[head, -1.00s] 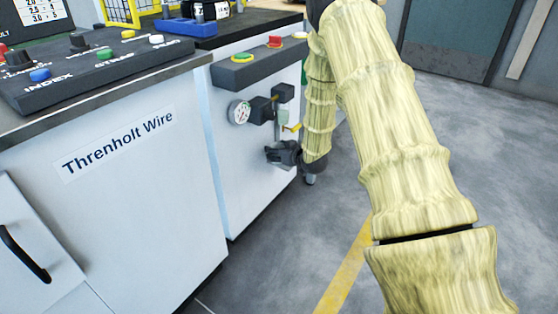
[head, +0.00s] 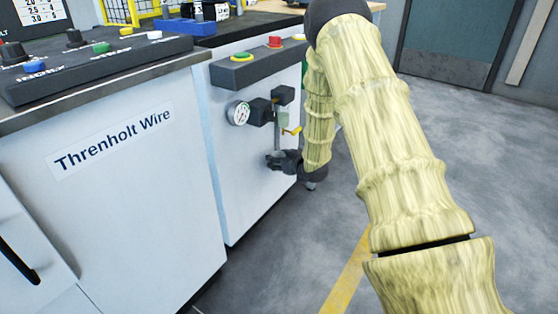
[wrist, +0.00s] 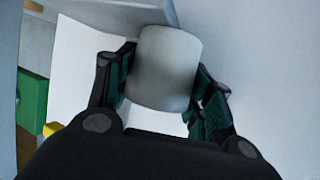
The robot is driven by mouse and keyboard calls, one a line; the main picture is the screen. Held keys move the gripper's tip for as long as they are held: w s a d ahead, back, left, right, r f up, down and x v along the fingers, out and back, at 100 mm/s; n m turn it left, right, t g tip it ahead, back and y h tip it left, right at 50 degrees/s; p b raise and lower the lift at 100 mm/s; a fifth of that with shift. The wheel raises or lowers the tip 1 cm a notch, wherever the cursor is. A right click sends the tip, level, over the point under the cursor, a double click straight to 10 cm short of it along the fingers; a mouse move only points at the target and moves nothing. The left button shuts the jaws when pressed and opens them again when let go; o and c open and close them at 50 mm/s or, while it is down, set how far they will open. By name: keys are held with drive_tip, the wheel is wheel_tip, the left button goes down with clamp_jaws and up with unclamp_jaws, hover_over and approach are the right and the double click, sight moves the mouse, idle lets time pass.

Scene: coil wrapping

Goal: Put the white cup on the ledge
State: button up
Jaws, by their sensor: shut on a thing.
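The white cup (wrist: 166,68) shows pale grey in the wrist view, between the two dark fingers. My gripper (wrist: 163,80) is shut on it, one finger against each side. The cup cannot be made out in the head view. A flat grey surface (wrist: 105,12) crosses the top of the wrist view behind the cup; I cannot tell if it is the ledge.
A round gauge (head: 239,113) and a dark button box (head: 258,64) stick out of the cabinet front close to my gripper. A green block (wrist: 32,98) and a yellow piece (wrist: 52,129) lie left in the wrist view. Grey floor (head: 460,160) is open at the right.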

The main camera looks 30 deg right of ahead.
drive_tip(key=o, duration=1)
